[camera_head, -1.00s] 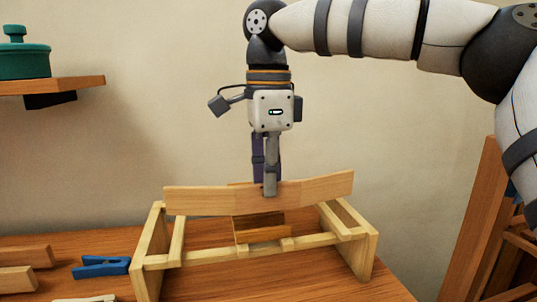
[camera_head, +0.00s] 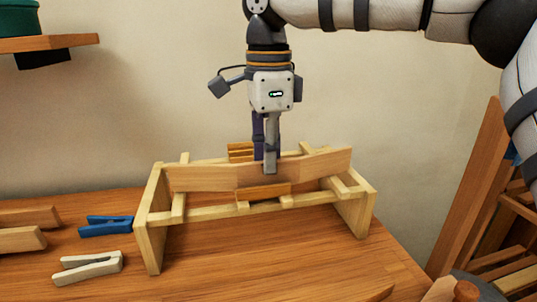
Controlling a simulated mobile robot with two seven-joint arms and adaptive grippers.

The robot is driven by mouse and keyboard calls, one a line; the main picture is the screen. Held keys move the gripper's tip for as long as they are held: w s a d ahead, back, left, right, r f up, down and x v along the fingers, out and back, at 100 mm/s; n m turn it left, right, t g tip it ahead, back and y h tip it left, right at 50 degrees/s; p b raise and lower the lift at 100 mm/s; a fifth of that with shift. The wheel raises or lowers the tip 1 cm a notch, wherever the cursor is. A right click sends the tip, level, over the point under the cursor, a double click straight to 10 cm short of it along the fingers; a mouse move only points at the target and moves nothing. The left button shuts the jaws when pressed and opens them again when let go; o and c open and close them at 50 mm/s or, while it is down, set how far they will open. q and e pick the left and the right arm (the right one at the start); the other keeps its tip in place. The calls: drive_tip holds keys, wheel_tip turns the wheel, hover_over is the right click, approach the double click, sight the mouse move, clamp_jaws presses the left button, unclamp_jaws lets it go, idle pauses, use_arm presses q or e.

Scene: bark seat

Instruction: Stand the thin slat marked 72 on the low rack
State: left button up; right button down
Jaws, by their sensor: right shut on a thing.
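A thin, slightly bent wooden slat (camera_head: 210,178) is in the camera_head view, on edge and lengthwise over the low rack (camera_head: 152,222). No number is readable on it. My right gripper (camera_head: 270,165) points straight down and is shut on the slat near its middle. The slat's lower edge is at about the height of the rack's rails; I cannot tell whether it touches them. Smaller wooden pieces (camera_head: 264,192) show at the rack's middle, in front of and behind the slat. My left gripper is not in view.
The rack stands on a wooden table (camera_head: 260,255). A blue clamp (camera_head: 105,226), a white clamp (camera_head: 88,267) and wooden blocks (camera_head: 22,238) lie to its left. A wall shelf (camera_head: 50,43) with a green pot (camera_head: 18,18) is at upper left. Wooden furniture (camera_head: 478,200) stands at right.

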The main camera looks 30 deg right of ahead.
drive_tip(key=shift+f, duration=0.25)
drive_tip(key=c, duration=1.7)
unclamp_jaws()
drive_tip(key=shift+o, duration=0.2)
wheel_tip(320, 180, up, 11)
drive_tip(key=shift+f, duration=0.1)
